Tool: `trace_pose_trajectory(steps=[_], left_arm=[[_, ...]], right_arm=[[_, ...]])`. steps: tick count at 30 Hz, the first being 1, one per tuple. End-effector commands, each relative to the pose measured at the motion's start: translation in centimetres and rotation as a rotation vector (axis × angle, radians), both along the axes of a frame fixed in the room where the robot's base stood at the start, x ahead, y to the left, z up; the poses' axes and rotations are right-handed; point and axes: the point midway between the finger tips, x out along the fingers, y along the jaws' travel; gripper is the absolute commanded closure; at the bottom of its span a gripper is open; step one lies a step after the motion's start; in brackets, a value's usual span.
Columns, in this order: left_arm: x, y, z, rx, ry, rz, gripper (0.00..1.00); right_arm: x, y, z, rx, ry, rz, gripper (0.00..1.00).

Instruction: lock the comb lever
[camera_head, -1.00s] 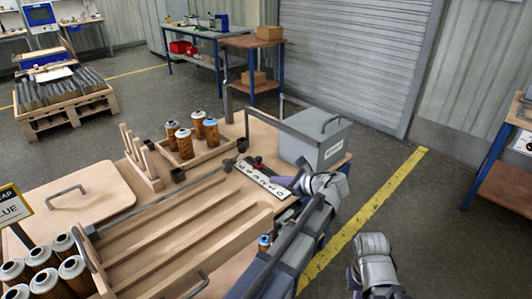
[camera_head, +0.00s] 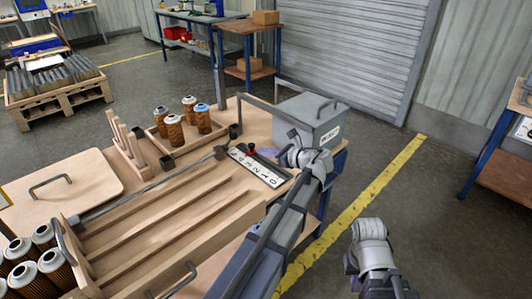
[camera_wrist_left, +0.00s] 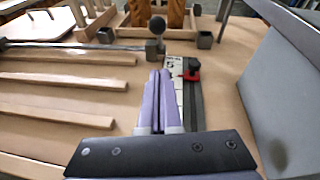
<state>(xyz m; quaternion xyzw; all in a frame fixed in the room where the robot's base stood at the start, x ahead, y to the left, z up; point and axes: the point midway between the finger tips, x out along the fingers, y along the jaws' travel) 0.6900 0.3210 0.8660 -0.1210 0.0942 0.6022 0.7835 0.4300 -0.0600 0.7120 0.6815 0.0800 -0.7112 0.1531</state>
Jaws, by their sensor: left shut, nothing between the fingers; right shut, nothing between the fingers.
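The comb lever (camera_head: 165,182) looks like a long grey rod along the back of the slotted wooden tray. Its right end has a dark upright post with a round knob (camera_wrist_left: 157,24), seen in the left wrist view. A white lettered plate (camera_head: 262,170) with a red and black slider (camera_wrist_left: 192,72) lies beside that end. My left gripper (camera_head: 266,153) is shut and empty. In the left wrist view its fingertips (camera_wrist_left: 158,75) point at the knob post, just left of the plate; contact cannot be told. My right gripper (camera_head: 352,270), shut, is low at the right, away from the table, partly cut off.
A grey lidded bin (camera_head: 312,122) stands right of the plate. A small wooden tray (camera_head: 160,138) holds several brown cartridges behind the lever. A wooden rack (camera_head: 128,150) stands left of it. More cartridges (camera_head: 55,262) stand at front left. A flat board (camera_head: 95,178) lies at left.

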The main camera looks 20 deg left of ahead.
Motion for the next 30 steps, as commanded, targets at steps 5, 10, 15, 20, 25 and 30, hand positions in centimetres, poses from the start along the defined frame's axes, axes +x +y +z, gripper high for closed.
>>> trace_pose_trajectory(steps=[5,10,15,20,25,30], left_arm=[[1.0,3.7,-1.5,-0.001,-0.001,0.004,1.00],[1.8,6.5,-1.3,0.000,0.000,0.003,1.00],[2.1,8.2,-0.2,0.000,0.000,0.002,1.00],[2.3,9.0,0.1,0.000,-0.001,0.001,1.00],[2.3,9.2,0.1,0.000,-0.001,0.001,1.00],[2.3,9.2,0.0,0.000,-0.001,0.001,1.00]], right_arm=[[0.0,0.0,-1.5,0.000,0.000,0.000,1.00],[0.0,0.0,-1.3,0.000,0.000,0.000,1.00],[0.0,0.0,-0.2,0.000,0.000,0.000,1.00],[0.0,0.0,0.1,0.000,0.000,0.000,1.00],[0.0,0.0,0.1,0.000,0.000,0.000,1.00],[0.0,0.0,0.0,0.000,0.000,0.000,1.00]])
